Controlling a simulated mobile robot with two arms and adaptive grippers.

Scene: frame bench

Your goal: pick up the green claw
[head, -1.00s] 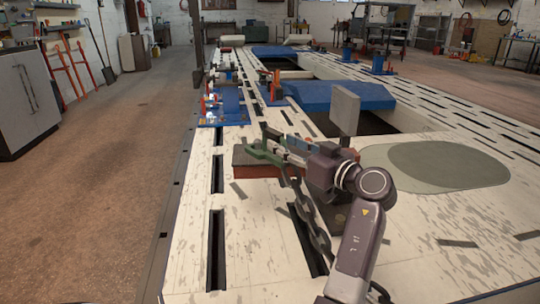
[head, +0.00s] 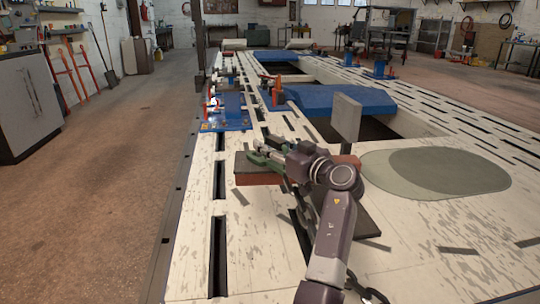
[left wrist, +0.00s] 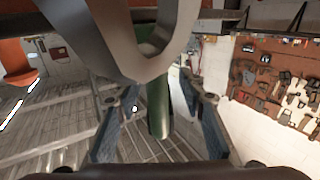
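The green claw (head: 258,159) lies across the top of a red block on the bench in the head view, partly hidden by my left gripper (head: 268,153). A chain (head: 303,212) hangs down near it. In the left wrist view the green claw (left wrist: 157,105) runs between the two blue-padded fingers of my left gripper (left wrist: 157,130). The fingers stand apart, with a visible gap on both sides of the claw. A grey metal loop (left wrist: 150,65) crosses in front of the claw's upper part. My right gripper is not in view.
The red block (head: 258,180) rests on the slotted pale bench (head: 200,250). A grey upright plate (head: 346,117) stands just behind. Grey-green round mats (head: 440,170) lie to the right. Blue fixtures (head: 225,115) stand farther back.

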